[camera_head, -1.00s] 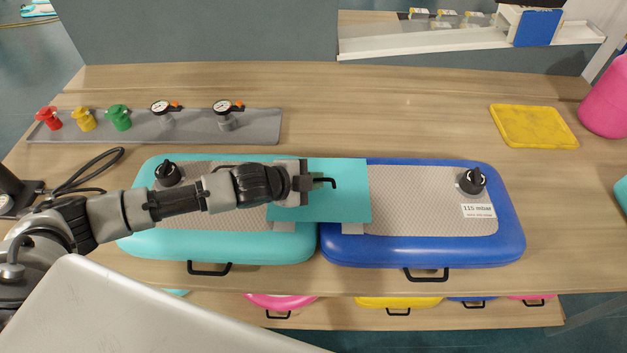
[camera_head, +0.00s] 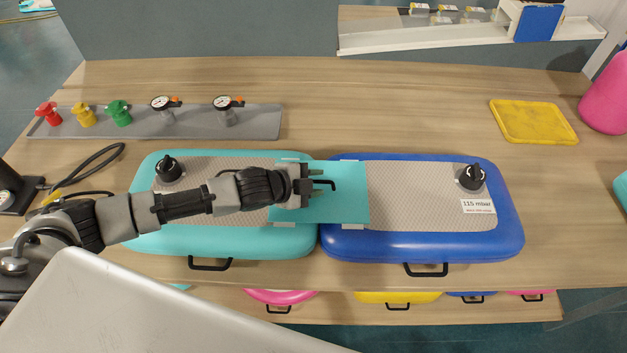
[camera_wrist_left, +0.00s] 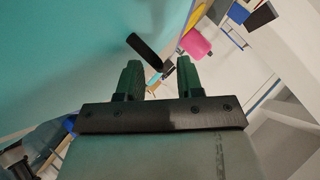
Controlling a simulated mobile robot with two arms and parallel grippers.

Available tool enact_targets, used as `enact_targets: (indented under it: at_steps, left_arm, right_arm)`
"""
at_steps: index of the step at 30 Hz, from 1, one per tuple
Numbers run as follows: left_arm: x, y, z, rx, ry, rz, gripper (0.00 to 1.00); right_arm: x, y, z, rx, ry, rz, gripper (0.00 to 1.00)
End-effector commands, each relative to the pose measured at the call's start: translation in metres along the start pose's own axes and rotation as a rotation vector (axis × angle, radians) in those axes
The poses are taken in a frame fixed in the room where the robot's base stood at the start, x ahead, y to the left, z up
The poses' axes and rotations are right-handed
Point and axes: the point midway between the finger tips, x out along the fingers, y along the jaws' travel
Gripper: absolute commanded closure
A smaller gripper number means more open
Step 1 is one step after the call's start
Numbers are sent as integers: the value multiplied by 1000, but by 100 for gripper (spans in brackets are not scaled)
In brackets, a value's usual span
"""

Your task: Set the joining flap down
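The joining flap (camera_head: 345,205), a flat teal sheet with a black handle (camera_head: 325,183), lies across the seam between the turquoise track (camera_head: 225,243) and the blue track (camera_head: 420,246). It looks flat, but I cannot tell whether it touches everywhere. My left gripper (camera_head: 308,185) is at the handle's left side, over the flap's left part. In the left wrist view the fingers (camera_wrist_left: 160,75) are apart. The black handle (camera_wrist_left: 145,50) shows just beyond the tips, its near end in line with the gap, not clamped. My right gripper is out of view.
A grey rail (camera_head: 190,124) with coloured caps and gauges lies at the back left. A yellow pad (camera_head: 533,122) and a pink cylinder (camera_head: 606,98) are at the right.

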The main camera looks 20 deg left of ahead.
Motion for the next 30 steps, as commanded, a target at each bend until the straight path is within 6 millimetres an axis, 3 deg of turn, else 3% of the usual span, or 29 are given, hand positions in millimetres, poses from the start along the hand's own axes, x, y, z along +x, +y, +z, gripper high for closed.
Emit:
enact_targets:
  at_steps: [8, 21, 30]
  left_arm:
    - [-7, -6, -4, 1, -1, -1, 64]
    - [-94, -4, -2, 3, -2, 1, 64]
    - [-122, -5, -3, 1, -1, -1, 64]
  right_arm:
    - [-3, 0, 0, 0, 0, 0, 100]
    - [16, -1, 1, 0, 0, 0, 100]
    - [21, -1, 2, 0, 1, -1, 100]
